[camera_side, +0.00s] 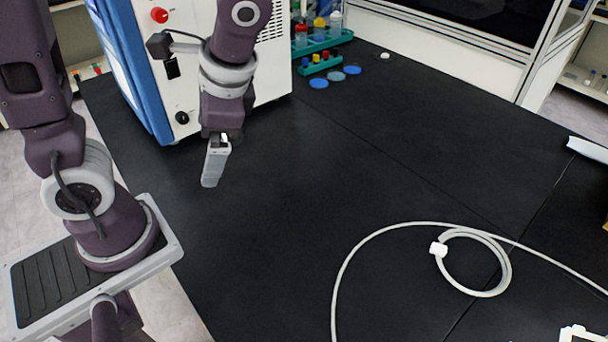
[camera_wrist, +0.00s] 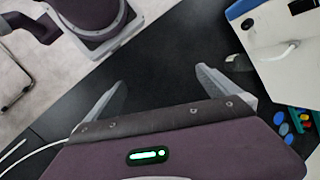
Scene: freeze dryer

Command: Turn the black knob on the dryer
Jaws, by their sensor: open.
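The dryer (camera_side: 262,82) is a white cabinet with a blue edge at the upper left; part of it (camera_wrist: 285,75) shows at the right of the wrist view. A small round black knob (camera_side: 182,118) sits low on its side panel, and also shows in the wrist view (camera_wrist: 247,24). A larger dark, blocky handle (camera_side: 160,45) on a grey stem sticks out higher up; it shows beside the right finger in the wrist view (camera_wrist: 238,62). My gripper (camera_side: 212,180) points down over the black bench, right of the small knob and apart from it. Its fingers (camera_wrist: 160,78) are open and empty.
A red knob (camera_side: 159,15) and a black switch (camera_side: 172,68) are on the same panel. A green rack (camera_side: 322,65) with bottles and blue discs (camera_side: 352,70) lie to the right. A white hose (camera_side: 345,262) coils at front right. The middle of the bench is clear.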

